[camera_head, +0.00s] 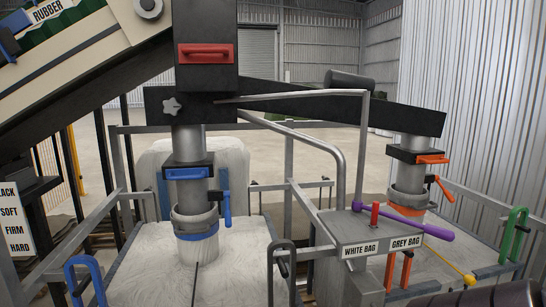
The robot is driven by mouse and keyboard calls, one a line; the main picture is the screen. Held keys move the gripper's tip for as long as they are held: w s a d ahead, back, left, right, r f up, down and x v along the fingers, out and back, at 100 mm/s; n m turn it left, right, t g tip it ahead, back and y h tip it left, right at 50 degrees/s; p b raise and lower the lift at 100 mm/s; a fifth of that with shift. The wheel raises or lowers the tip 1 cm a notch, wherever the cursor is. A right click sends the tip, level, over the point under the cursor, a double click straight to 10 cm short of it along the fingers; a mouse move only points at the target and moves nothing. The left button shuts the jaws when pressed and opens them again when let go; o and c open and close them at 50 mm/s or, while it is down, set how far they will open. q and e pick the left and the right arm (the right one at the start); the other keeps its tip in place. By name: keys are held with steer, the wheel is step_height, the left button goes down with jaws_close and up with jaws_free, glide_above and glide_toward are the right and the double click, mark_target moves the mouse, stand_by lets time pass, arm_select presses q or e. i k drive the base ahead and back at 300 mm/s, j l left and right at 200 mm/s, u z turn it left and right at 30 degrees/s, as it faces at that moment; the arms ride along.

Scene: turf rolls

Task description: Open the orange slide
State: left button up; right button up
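The orange slide (433,159) shows as an orange handle on the front of a dark housing (405,154) around the right-hand metal pipe. The handle sits close against the housing. Below it, an orange lever (441,187) sticks out beside the pipe's lower collar. An orange band circles the pipe's lower end, above a pale bag top. Neither gripper's fingers show. A dark shape at the bottom right edge may be part of my arm, but I cannot tell.
A blue slide (187,173) and blue lever (226,208) are on the left pipe. A sign box (362,236) reading WHITE BAG and GREY BAG carries a purple lever (416,221) in front of the right pipe. Grey rails, a green handle (514,234) and a yellow-tipped rod (449,262) surround it.

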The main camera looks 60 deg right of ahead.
mark_target(431, 159)
steer(key=z, duration=2.9)
steer(key=i+l, duration=0.55)
steer(key=i+l+u, duration=0.1)
steer(key=i+l, duration=0.2)
steer(key=i+l+u, duration=0.15)
steer(key=i+l, duration=0.15)
steer(key=l, duration=0.15)
